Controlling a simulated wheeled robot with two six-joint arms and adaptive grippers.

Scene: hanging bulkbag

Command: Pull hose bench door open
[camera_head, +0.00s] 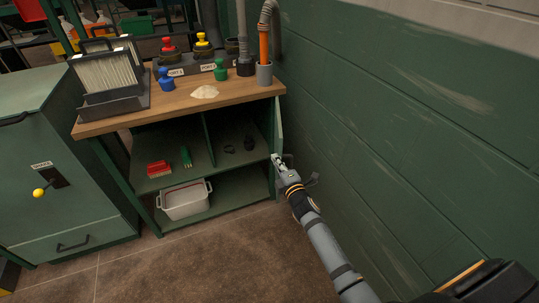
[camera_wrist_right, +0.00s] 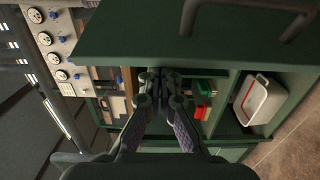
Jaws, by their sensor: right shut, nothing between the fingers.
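The hose bench (camera_head: 180,105) has a wooden top and a green open-fronted body with shelves inside. Its green door (camera_head: 278,130) stands open at the right side, seen almost edge-on in the head view. In the right wrist view the door (camera_wrist_right: 200,35) fills the top, with a dark bar handle (camera_wrist_right: 290,22) at the upper right. My right gripper (camera_head: 279,160) is shut and empty at the door's free edge, apart from the handle. In the right wrist view its fingertips (camera_wrist_right: 160,76) overlap the door edge; I cannot tell whether they touch. My left gripper is not in view.
Inside the bench are a white bin (camera_head: 184,201), a red box (camera_head: 158,169) and green items (camera_head: 186,157). A green cabinet (camera_head: 60,160) stands at left. A green plank wall (camera_head: 400,110) closes off the right. The floor (camera_head: 190,260) in front is clear.

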